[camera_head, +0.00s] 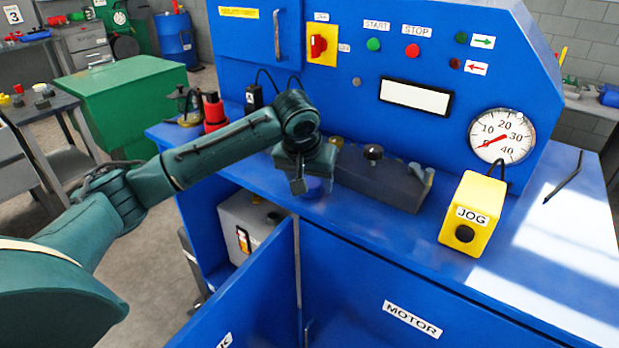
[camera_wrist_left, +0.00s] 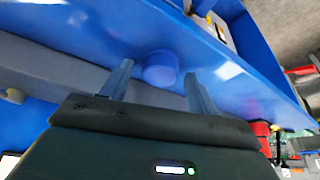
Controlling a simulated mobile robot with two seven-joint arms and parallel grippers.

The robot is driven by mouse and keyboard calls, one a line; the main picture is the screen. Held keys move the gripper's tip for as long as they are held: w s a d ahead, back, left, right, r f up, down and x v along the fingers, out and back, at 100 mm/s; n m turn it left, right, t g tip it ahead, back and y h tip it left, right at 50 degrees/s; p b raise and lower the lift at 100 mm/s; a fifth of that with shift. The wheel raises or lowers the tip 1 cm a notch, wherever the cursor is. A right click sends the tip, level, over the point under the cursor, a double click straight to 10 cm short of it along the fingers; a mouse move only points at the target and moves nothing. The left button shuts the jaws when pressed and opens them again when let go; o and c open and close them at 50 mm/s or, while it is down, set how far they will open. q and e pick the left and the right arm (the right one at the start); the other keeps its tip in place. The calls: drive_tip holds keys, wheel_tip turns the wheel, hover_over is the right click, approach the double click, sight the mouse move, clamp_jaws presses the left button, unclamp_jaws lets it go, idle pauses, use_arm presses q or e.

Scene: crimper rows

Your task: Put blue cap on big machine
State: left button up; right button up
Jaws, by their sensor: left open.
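The blue cap (camera_wrist_left: 160,66) is a short round piece on the blue ledge of the big machine (camera_head: 350,30). In the left wrist view it lies between and just beyond my fingertips. In the head view the cap (camera_head: 318,187) is partly hidden by my gripper and blends with the blue ledge. My left gripper (camera_head: 298,185) points down over the ledge, left of the grey block. In the left wrist view the left gripper (camera_wrist_left: 158,78) is open, with one finger on each side of the cap. I cannot tell whether the fingers touch it. My right gripper is not in view.
A grey block with knobs (camera_head: 385,182) stands close to the right of my gripper. A yellow JOG box (camera_head: 473,215) is farther right. A red-topped item (camera_head: 214,112) stands left, behind my forearm. A blue cabinet door (camera_head: 255,290) stands open below. The ledge's right end is mostly clear.

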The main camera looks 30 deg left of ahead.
use_arm(q)
drive_tip(key=b+v, duration=0.1)
drive_tip(key=v, duration=1.1)
drive_tip(key=shift+r, duration=0.1)
